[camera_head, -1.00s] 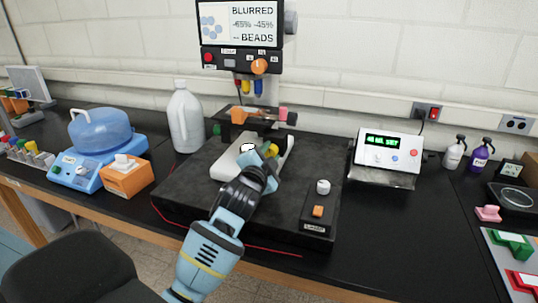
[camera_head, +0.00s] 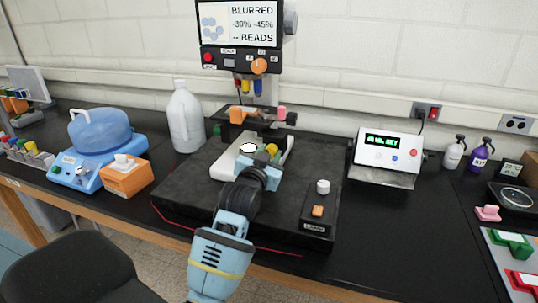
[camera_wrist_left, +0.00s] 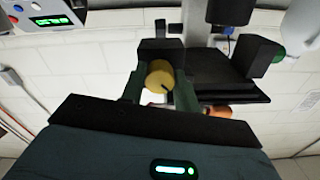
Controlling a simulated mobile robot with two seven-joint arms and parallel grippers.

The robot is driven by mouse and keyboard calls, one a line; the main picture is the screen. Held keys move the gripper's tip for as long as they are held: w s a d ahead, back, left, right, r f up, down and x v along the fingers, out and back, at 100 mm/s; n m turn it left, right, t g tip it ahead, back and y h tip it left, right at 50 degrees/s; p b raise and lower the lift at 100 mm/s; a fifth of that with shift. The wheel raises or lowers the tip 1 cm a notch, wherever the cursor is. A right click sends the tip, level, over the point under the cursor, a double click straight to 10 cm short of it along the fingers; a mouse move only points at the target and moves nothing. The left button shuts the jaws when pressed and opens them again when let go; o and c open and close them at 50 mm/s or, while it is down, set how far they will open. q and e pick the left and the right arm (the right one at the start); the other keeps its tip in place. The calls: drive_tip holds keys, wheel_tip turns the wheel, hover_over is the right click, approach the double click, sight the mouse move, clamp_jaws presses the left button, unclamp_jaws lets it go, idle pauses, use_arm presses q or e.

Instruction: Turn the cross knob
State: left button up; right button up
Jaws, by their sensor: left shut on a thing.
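The yellow knob (camera_head: 271,149) sits at the right side of the white microscope body (camera_head: 228,158). It also shows in the left wrist view (camera_wrist_left: 160,77) as a round yellow face with a short dark mark, set in front of a dark block. My left gripper (camera_head: 268,157) comes in from the front and is shut on this knob, one finger on each side. In the left wrist view the fingers (camera_wrist_left: 160,86) flank the knob. The screen (camera_head: 240,23) above reads "BLURRED", two percentages near -30% and -45%, and "BEADS". My right gripper is not in view.
The dark stage (camera_head: 262,121) stands just behind the gripper. The black base pad (camera_head: 185,197) carries a box with an orange button (camera_head: 318,211) to the right. A white jug (camera_head: 186,118) is at the left and a green-display device (camera_head: 385,150) at the right.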

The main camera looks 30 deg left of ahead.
use_arm(q)
drive_tip(key=n, duration=0.3)
drive_tip(key=shift+n, duration=2.3)
drive_tip(key=o, duration=1)
drive_tip(key=shift+c, duration=0.2)
drive_tip(key=shift+s, duration=0.1)
